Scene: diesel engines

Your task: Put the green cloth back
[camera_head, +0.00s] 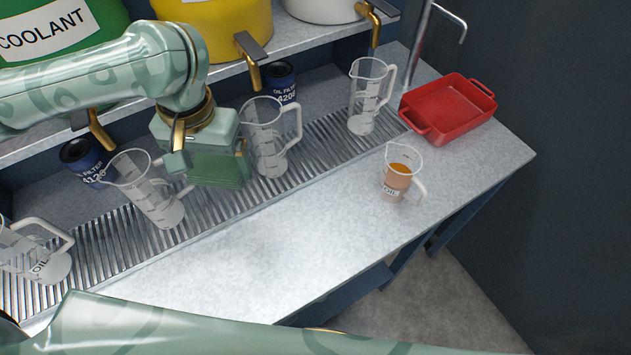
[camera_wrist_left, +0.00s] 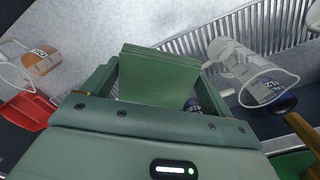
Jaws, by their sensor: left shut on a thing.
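My left gripper (camera_head: 209,158) is shut on the green cloth (camera_head: 218,171). It holds the cloth above the slotted metal drain grate, between two clear measuring jugs. In the left wrist view the cloth (camera_wrist_left: 158,76) is a flat, folded dark green piece with straight edges, sticking out between the fingers. Part of it is hidden by the gripper. I cannot tell exactly how high it hangs. My right gripper is not in view.
Clear jugs (camera_head: 151,197) (camera_head: 266,140) (camera_head: 364,101) stand along the grate (camera_head: 205,213). An oil-filled jug (camera_head: 398,177) and a red tray (camera_head: 449,104) are at the right. Oil filters (camera_head: 281,84) (camera_head: 82,160) stand behind. The front counter (camera_head: 290,240) is clear.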

